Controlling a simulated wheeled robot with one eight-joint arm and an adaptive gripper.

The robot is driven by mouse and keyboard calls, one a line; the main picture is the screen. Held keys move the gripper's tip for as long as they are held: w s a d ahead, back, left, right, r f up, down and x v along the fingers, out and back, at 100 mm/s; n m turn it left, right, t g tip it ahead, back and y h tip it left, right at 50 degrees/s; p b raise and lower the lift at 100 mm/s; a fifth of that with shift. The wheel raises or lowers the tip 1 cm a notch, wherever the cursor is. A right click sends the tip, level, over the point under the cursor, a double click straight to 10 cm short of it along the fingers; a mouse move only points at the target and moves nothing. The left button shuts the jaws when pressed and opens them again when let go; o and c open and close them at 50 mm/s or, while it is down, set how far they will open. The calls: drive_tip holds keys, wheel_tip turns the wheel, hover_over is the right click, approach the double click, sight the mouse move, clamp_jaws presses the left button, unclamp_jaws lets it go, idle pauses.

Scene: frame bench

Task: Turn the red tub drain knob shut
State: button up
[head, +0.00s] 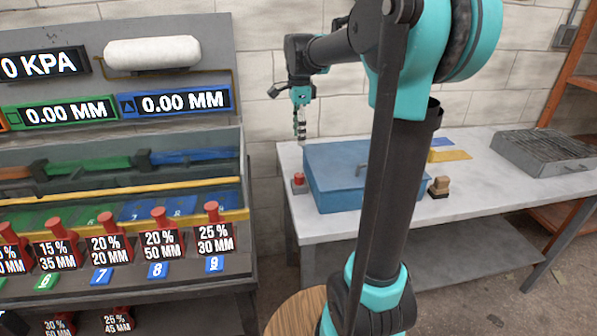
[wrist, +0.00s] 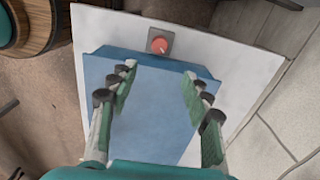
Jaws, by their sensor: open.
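The red drain knob (head: 298,177) sits on a small grey base at the left end of the blue tub (head: 335,180), on the white bench. In the wrist view the red knob (wrist: 159,45) shows on its square grey plate beyond the blue tub (wrist: 150,120), with a pale mark on its face. My gripper (head: 299,130) hangs above the bench near the knob's end of the tub, apart from both. In the wrist view my gripper (wrist: 160,75) is open and empty, its two green-padded fingers spread over the tub, with the knob ahead between them.
A rack with numbered red handles (head: 160,217) stands left. A brick wall is behind.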

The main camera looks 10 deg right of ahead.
sight(299, 175)
wheel_tip(299, 175, down, 15)
drive_tip(key=shift+r, duration=0.15)
idle(0.4)
clamp_jaws()
